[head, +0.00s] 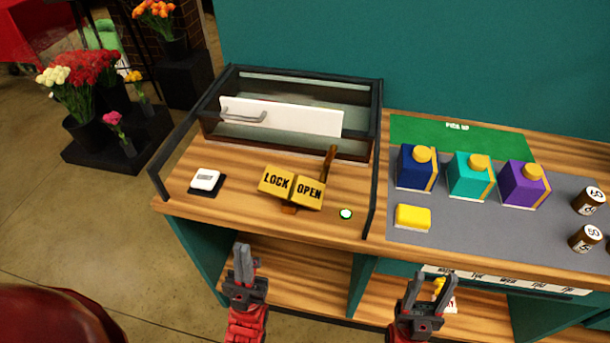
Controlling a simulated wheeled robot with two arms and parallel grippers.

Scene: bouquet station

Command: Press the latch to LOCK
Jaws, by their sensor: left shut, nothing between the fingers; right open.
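The latch (292,188) stands on the wooden counter, a yellow two-part plate reading LOCK on its left half and OPEN on its right half. A brown lever (329,165) rises behind it, leaning up at the OPEN side. A small round light (346,213), whitish green, sits to the right of the plate. My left gripper (243,263) is shut and empty, in front of the counter edge, below and left of the latch. My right gripper (416,289) is open and empty, in front of the shelves, further right and lower.
A glass case (290,115) with a white front panel and handle stands behind the latch. A white switch (206,181) on a black base is to its left. Dark rails flank this section. Boxes (470,177), a yellow block (412,217) and brown weights (588,200) are on the right.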

